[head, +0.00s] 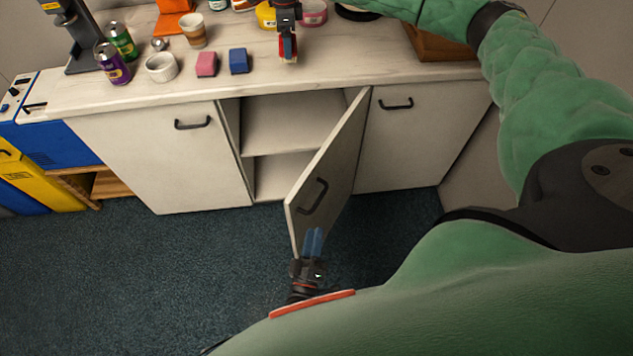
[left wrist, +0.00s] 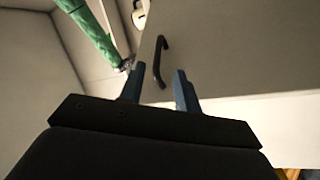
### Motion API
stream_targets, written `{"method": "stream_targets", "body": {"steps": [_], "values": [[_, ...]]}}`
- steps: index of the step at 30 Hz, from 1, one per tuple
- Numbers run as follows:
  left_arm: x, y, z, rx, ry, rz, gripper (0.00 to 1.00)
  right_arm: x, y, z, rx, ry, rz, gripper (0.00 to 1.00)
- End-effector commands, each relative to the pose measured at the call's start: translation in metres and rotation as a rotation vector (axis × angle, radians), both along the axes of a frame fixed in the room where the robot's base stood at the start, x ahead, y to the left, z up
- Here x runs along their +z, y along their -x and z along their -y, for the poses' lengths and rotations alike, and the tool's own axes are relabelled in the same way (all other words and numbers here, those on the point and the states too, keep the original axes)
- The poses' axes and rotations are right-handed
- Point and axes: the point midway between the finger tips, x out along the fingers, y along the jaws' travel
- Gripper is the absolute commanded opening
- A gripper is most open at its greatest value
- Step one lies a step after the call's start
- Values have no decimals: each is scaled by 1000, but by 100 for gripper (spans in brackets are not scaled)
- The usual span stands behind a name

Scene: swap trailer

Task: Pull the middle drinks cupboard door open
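The middle cupboard door (head: 335,165) stands swung wide open, showing a pale interior with a shelf (head: 283,155). Its black handle (head: 313,197) is on the outer face near the free edge. In the left wrist view the handle (left wrist: 160,62) shows beyond the fingertips, clear of them. My left gripper (head: 313,240) is just below the handle by the door's lower free corner; its blue fingers (left wrist: 159,88) are apart with nothing between them. My right gripper (head: 288,48) hangs over the worktop, fingers pointing down; its finger gap cannot be made out.
Shut doors flank the opening at left (head: 160,160) and right (head: 405,140). The worktop (head: 330,65) holds cans (head: 113,65), a cup (head: 193,30), a white bowl (head: 161,67), and pink (head: 206,64) and blue (head: 238,61) blocks. The floor (head: 130,270) at left is clear.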

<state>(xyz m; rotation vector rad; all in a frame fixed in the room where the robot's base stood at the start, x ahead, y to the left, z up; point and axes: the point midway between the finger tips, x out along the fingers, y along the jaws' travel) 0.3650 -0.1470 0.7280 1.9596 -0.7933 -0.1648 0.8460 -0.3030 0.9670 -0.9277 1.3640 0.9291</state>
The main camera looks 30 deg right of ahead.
Motion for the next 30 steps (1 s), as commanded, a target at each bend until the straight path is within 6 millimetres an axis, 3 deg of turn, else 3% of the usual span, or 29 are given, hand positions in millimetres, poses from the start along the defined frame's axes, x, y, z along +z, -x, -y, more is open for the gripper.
{"method": "stream_targets", "body": {"steps": [6,15,20,26,30], "values": [[-4,13,-10,0,0,0,33,-6,0,0,0,0,0,69],[-3,14,-11,1,0,0,33,-6,0,0,0,0,0,69],[-7,13,-11,-1,-21,-7,2,-6,1,-1,25,0,1,69],[-32,8,-10,-10,-182,-55,0,-4,6,-7,220,1,2,69],[-61,4,-14,-31,-368,-112,0,-2,13,-15,444,1,4,69]]}}
